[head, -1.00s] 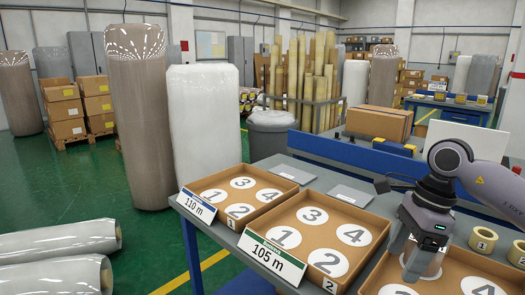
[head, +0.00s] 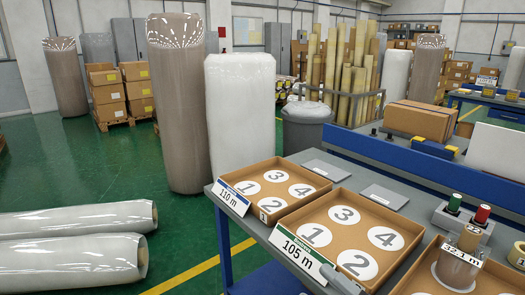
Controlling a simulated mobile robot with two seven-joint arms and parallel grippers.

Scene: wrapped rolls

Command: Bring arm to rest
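A small wrapped roll (head: 456,272) with a "32.1 m" label stands upright in the cardboard tray (head: 409,283) at the lower right. The tray with the "105 m" sign (head: 300,254) and the tray with the "110 m" sign (head: 231,196) have numbered white circles and look empty.
The grey table (head: 262,232) carries the trays. A box with green and red buttons (head: 462,225) stands behind the roll. Large wrapped rolls lie on the green floor at left (head: 75,262), and a tall white roll (head: 240,115) stands behind the table.

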